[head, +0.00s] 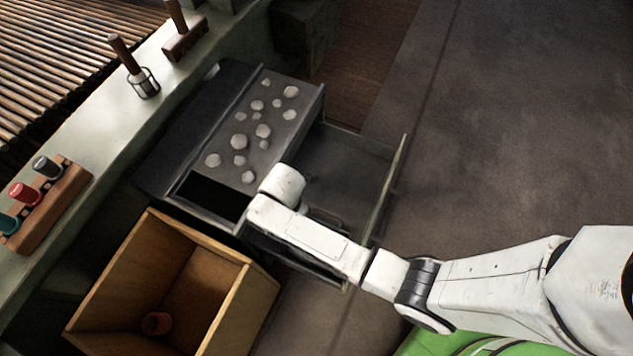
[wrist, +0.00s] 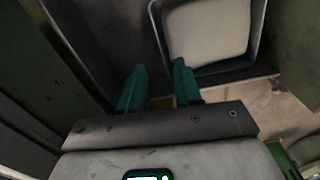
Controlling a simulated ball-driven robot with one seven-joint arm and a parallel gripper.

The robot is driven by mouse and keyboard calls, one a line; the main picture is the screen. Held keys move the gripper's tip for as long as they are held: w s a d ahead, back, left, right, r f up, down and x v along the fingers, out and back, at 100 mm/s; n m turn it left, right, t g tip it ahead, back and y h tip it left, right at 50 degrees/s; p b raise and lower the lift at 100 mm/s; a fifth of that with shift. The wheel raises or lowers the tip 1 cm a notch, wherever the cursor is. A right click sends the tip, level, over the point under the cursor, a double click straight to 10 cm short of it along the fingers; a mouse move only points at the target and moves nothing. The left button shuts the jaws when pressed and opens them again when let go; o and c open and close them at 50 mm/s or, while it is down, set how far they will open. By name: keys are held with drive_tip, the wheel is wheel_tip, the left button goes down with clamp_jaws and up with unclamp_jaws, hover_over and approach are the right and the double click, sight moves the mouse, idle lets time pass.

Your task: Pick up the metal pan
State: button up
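In the wrist view, a pale square pan with rounded corners and a dark raised rim (wrist: 208,34) lies just beyond my fingertips; it looks like the metal pan. My gripper (wrist: 158,80) has two teal fingers standing apart, with nothing clearly held between them. The pan's left rim runs down toward the gap between the fingers; I cannot tell whether they touch it. In the head view, my arm reaches into an open drawer (head: 345,160). My fingers are hidden there behind my arm, and the pan cannot be made out clearly.
The drawer's front panel (head: 393,190) stands upright on the right. A dark unit with several pale stones (head: 262,131) on top is at left. A ledge holds a bottle rack (head: 45,210). Floor at right is clear.

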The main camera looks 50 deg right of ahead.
drive_tip(key=shift+n, duration=0.5)
drive_tip(key=f+b, duration=0.1)
drive_tip(key=f, duration=0.2)
drive_tip(key=f+b, duration=0.1)
drive_tip(key=f, duration=0.2)
drive_tip(key=shift+w+f, duration=0.2)
drive_tip(key=shift+f, duration=0.05)
drive_tip(key=shift+s+a+f+b, duration=0.15)
drive_tip(key=shift+f+b, duration=1.35)
drive_tip(key=shift+f, duration=1.2)
clamp_jaws()
